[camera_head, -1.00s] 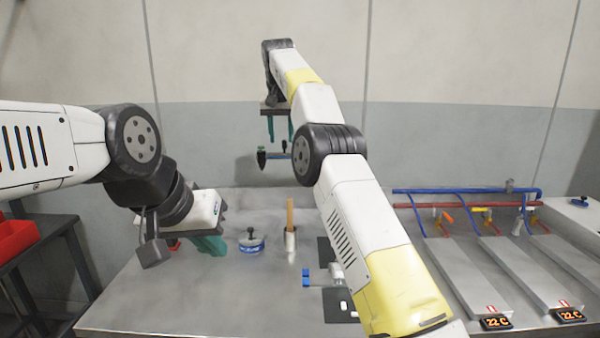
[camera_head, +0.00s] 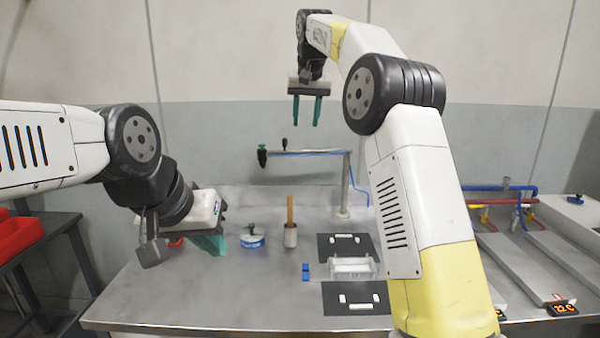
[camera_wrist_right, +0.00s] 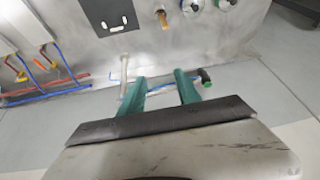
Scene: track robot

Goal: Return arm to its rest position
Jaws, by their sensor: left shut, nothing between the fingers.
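My right arm rises from the lower right in the head view. Its gripper (camera_head: 304,122) hangs pointing down in the air above the back of the table, in front of the wall. The teal fingers are apart with nothing between them. They also show apart and empty in the right wrist view (camera_wrist_right: 165,85). My left gripper (camera_head: 215,245) is low over the left part of the table, beside a round blue-and-white container. Its teal fingers are shut and hold nothing.
The steel table (camera_head: 190,300) holds a blue-and-white container (camera_head: 252,238), a wooden-handled tool (camera_head: 290,225), black mats (camera_head: 350,247) and a clear holder (camera_head: 352,266). A pipe stand (camera_head: 345,185) rises at the back. Red bins (camera_head: 18,235) are left; blue and red pipes (camera_head: 500,188) right.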

